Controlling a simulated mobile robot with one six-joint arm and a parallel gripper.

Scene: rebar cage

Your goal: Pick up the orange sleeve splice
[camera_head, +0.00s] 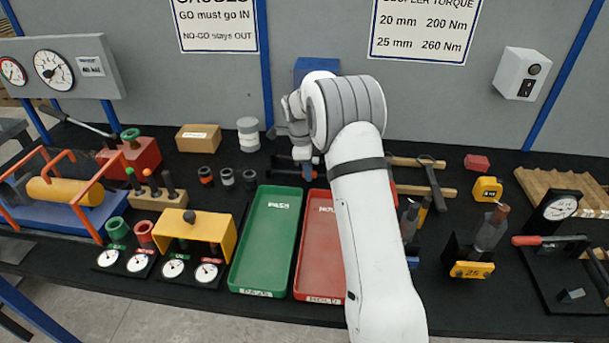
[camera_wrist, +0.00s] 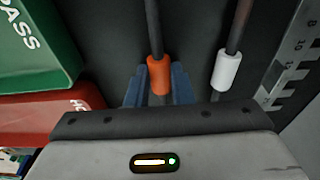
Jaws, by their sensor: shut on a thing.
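The orange sleeve splice (camera_wrist: 159,73) is a short orange tube around a dark rebar (camera_wrist: 153,28), in the middle of the wrist view. My gripper (camera_wrist: 159,86) has its two blue fingers closed on either side of the orange sleeve splice. In the head view my gripper (camera_head: 307,172) is low over the bench behind the trays, and my arm hides much of that spot. Whether the sleeve is clear of the bench is hard to tell.
A white sleeve (camera_wrist: 227,70) on another bar lies close to the right, with a ruler (camera_wrist: 293,62) beyond it. The green PASS tray (camera_head: 267,238) and red HOLD tray (camera_head: 320,250) lie in front. A torque wrench (camera_head: 434,185) lies at right.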

